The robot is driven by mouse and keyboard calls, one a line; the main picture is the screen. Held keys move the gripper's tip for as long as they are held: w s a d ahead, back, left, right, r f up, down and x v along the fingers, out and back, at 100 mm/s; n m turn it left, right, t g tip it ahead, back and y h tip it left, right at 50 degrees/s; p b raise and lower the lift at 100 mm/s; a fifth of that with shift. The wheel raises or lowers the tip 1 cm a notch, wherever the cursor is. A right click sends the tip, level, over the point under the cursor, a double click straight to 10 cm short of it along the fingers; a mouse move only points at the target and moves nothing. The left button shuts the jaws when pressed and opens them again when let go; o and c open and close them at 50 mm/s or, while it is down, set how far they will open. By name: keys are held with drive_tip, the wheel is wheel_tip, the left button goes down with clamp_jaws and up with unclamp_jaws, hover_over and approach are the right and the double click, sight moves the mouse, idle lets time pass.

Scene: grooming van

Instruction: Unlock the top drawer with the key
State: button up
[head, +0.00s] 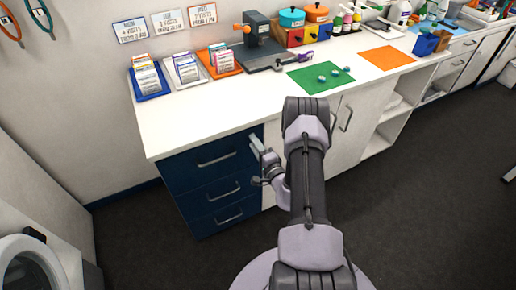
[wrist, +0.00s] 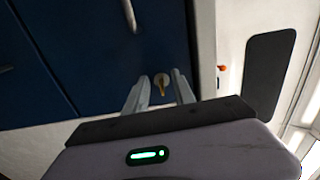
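The top drawer (head: 212,162) is the uppermost front of a dark blue unit under the counter. It is closed, and its handle shows in the wrist view (wrist: 129,14). In the wrist view, a small brass-coloured key (wrist: 160,86) shows at a round silver lock (wrist: 160,76) on the blue front. My gripper (head: 257,145) is at the right end of the top drawer. In the wrist view my gripper (wrist: 160,77) is open, with one finger on each side of the key and visible gaps. Whether the key has turned cannot be told.
Two more closed blue drawers (head: 217,195) lie below. White cabinet doors (head: 340,125) with handles stand to the right, behind my arm. The white counter (head: 200,120) above carries card trays, a green mat (head: 320,77) and bottles. Dark floor (head: 420,200) is clear in front.

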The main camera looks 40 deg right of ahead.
drive_tip(key=p+v, duration=0.4)
drive_tip(key=v, duration=1.3)
drive_tip(key=shift+a, duration=0.1)
